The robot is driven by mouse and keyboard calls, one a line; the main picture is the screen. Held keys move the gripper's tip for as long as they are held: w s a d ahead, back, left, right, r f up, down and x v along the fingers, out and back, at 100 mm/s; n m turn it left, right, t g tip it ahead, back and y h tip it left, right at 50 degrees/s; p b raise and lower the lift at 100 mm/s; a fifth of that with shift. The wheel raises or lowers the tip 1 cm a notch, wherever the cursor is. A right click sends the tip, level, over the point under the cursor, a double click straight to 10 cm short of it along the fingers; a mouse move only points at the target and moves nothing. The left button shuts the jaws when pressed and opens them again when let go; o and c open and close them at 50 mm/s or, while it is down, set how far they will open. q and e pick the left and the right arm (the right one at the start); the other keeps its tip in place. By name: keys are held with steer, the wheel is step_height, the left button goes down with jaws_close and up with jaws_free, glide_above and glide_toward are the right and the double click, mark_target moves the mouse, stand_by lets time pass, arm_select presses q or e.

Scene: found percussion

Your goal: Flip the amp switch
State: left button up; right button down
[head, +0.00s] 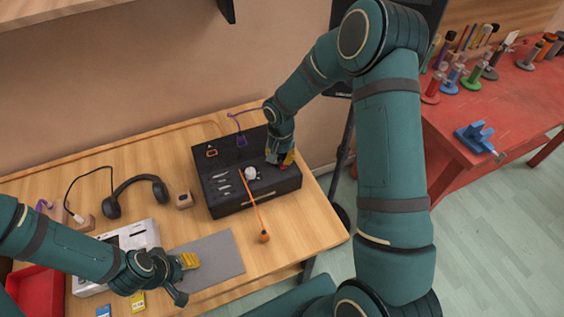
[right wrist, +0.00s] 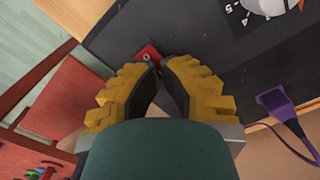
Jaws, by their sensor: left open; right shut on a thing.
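The amp (head: 288,183) is a black box on the wooden table, with a white knob (head: 251,172) and pale marks on its top. In the right wrist view, the red amp switch (right wrist: 147,53) sits on the dark panel near its edge, right at my fingertips. My right gripper (head: 283,159) is over the amp's right end. Its yellow-padded fingers (right wrist: 156,72) are closed together on the switch, partly hiding it. Which way the switch is set cannot be told. My left gripper (head: 187,278) is open and empty over the grey mat (head: 217,257).
A purple plug (head: 241,140) with its cable stands at the amp's back. An orange-headed mallet (head: 264,237) leans across the amp's front. Headphones (head: 135,193) and a small wooden block (head: 184,200) lie to the left. A red bench (head: 490,110) stands at right.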

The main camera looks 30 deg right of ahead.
arm_select(q)
steer(key=shift+r+p, duration=1.75)
steer(key=shift+r, duration=0.1)
arm_select(e)
steer(key=shift+r, duration=3.35)
